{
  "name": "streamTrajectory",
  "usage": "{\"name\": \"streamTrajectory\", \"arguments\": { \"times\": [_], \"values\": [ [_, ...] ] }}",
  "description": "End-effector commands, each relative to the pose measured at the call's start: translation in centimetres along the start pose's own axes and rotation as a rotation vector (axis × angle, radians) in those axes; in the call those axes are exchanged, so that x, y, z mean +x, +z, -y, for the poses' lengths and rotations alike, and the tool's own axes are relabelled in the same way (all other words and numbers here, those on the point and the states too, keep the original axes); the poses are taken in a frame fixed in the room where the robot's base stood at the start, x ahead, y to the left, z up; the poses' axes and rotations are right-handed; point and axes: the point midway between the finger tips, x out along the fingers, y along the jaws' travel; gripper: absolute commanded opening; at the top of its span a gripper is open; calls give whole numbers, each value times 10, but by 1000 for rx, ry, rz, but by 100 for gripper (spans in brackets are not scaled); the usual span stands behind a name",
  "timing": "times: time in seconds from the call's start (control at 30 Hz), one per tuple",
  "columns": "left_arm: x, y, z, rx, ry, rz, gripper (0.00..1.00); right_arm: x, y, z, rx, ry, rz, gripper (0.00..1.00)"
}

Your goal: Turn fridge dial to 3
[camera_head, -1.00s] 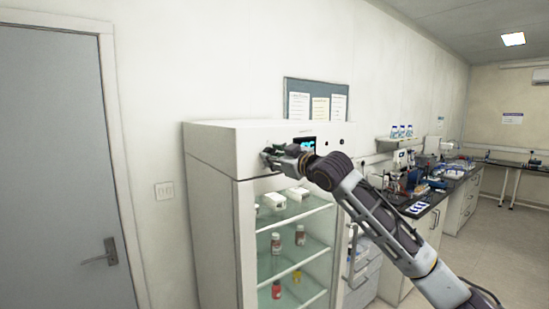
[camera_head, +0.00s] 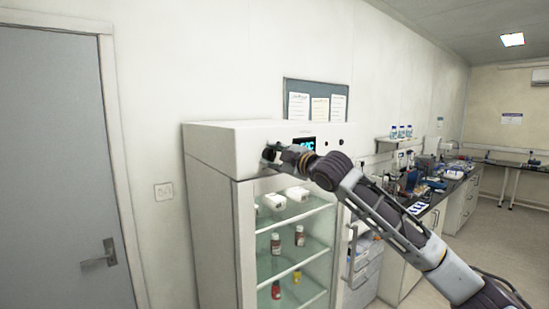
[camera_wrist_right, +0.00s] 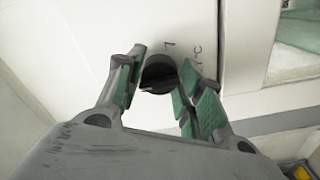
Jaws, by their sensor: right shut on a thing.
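The fridge (camera_head: 215,160) is a white cabinet with a glass front, and its dial sits on the upper front panel. In the right wrist view the dial (camera_wrist_right: 158,74) is a dark round knob with a "1" and a "°C" printed near it. My right gripper (camera_head: 269,154) is at the panel, with its green-padded fingers (camera_wrist_right: 160,86) on both sides of the dial, shut on it. In the head view the gripper hides most of the dial. The dial's pointer mark cannot be made out. My left gripper is in neither view.
A lit blue display (camera_head: 305,143) is right beside my wrist on the panel. Bottles and white boxes stand on the shelves behind the glass. A grey door (camera_head: 65,170) is at the left.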

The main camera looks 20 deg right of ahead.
Motion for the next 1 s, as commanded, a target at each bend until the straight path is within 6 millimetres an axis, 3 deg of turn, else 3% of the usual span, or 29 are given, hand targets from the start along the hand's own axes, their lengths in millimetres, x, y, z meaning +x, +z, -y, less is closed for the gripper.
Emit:
{"name": "streamTrajectory", "arguments": {
  "times": [0.3,0.33,0.47,1.0],
  "values": [
    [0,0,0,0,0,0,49,0,0,2,-3,-4,1,13],
    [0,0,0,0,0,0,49,0,0,2,-3,-4,1,41],
    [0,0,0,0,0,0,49,0,0,2,-2,-3,0,58],
    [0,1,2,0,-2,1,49,-5,0,1,-2,-1,0,59]
  ]
}}
